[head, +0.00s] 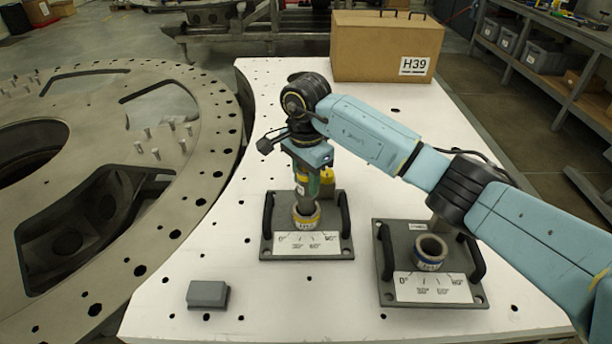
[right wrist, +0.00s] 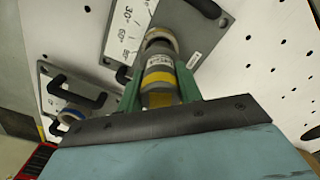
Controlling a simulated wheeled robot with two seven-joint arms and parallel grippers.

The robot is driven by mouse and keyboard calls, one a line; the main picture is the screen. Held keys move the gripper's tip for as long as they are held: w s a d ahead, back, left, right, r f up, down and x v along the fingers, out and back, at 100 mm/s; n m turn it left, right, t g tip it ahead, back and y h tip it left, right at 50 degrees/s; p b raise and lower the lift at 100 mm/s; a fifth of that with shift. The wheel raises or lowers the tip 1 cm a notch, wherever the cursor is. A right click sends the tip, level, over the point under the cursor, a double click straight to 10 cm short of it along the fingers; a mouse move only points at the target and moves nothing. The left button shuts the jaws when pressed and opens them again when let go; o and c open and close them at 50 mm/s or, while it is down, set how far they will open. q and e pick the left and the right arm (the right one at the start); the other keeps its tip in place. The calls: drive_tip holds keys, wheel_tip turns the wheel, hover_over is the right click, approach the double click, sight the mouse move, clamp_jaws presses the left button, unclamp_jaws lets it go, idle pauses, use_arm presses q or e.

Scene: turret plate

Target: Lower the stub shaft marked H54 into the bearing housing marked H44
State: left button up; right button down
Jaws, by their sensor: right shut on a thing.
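My right gripper (head: 308,176) points down and is shut on the stub shaft (head: 304,191), a grey cylinder with a yellow band, which also shows between the green fingers in the right wrist view (right wrist: 158,76). The shaft stands about upright over a bearing housing with a yellow ring (head: 306,217) on a grey plate (head: 265,246). Its lower end meets the housing's mouth; I cannot tell how deep it sits. Another housing with a blue ring (head: 431,254) stands empty on the right-hand plate (head: 384,240). The marks H54 and H44 are not readable. My left gripper is out of view.
Both plates have black handles and angle-scale labels. A grey block (head: 208,294) lies at the front left of the white table (head: 262,300). A cardboard box marked H39 (head: 385,48) stands at the back. A large drilled metal ring (head: 190,205) lies to the left.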

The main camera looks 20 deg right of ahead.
sight(306, 193)
drive_tip(key=shift+f+b, duration=1.9)
drive_tip(key=shift+f, duration=0.35)
drive_tip(key=c, duration=0.9)
unclamp_jaws()
wheel_tip(306, 193, up, 13)
drive_tip(key=shift+r+b, duration=0.2)
drive_tip(key=shift+b, duration=0.5)
